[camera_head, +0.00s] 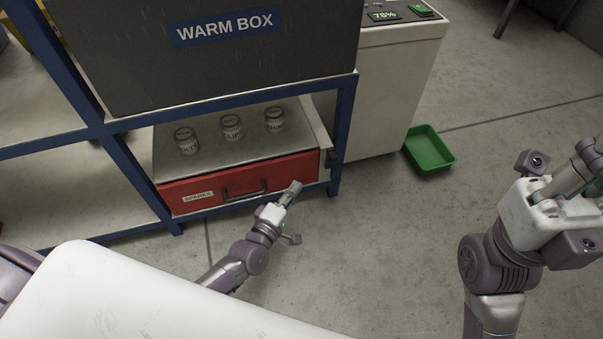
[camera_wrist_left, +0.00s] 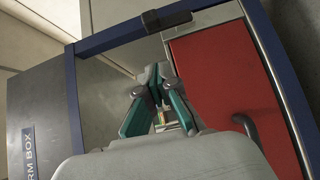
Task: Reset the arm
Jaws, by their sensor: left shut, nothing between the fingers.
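My left gripper (camera_head: 291,193) is in front of the right end of a red drawer (camera_head: 225,187), near the blue frame's lower right corner. It is shut with nothing between its fingers. In the left wrist view the left gripper (camera_wrist_left: 160,75) points toward the shelf frame, with the red drawer (camera_wrist_left: 205,75) to its right. The drawer looks closed and has a dark handle (camera_head: 245,192). My right arm is raised at the right edge of the head view; its fingertips are cut off there.
A dark warm box (camera_head: 215,50) sits on the blue shelf frame (camera_head: 345,120). Several labelled cans, including one can (camera_head: 231,127), stand above the drawer. A pale cabinet (camera_head: 385,95) and a green tray (camera_head: 430,150) are to the right. The floor between the arms is clear.

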